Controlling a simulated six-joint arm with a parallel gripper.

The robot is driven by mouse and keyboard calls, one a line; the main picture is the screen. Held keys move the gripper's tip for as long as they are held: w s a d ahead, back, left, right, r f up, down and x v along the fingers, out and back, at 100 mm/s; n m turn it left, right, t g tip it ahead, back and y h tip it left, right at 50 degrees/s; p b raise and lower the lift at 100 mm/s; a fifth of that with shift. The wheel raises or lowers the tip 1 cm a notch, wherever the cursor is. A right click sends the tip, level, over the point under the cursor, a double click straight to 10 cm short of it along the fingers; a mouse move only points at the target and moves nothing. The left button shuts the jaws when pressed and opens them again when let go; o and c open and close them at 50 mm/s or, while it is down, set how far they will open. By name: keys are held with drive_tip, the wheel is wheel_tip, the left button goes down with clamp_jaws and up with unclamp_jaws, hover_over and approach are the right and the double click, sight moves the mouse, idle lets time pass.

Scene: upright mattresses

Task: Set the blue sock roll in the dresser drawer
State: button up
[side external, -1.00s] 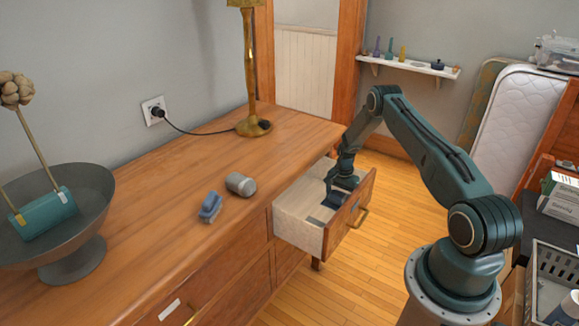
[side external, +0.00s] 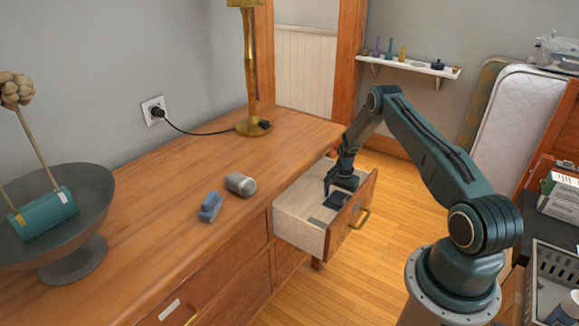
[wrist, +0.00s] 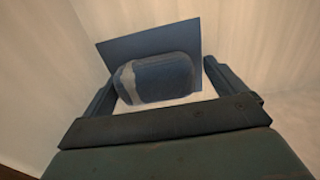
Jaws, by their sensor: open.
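The blue sock roll (wrist: 160,78) shows in the wrist view, dark blue with a grey band near its left end. It lies on or against a flat dark blue piece (wrist: 120,52), inside the pale-walled dresser drawer (side external: 298,232). My gripper (side external: 341,184) is open and reaches down into the pulled-out drawer. In the wrist view, its fingers (wrist: 158,90) stand to the left and right of the roll, apart from it as far as I can see. In the side view the roll is hidden or cannot be told from the gripper.
A grey roll (side external: 240,184) and a blue brush-like object (side external: 210,207) lie on the dresser top (side external: 165,215). A brass lamp (side external: 250,90) and a grey pedestal bowl (side external: 85,225) stand there too. The drawer walls surround my gripper closely.

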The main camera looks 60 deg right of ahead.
drive_tip(key=shift+r, duration=0.25)
drive_tip(key=shift+r, duration=1.2)
drive_tip(key=shift+r, duration=0.2)
drive_tip(key=shift+r, duration=3.65)
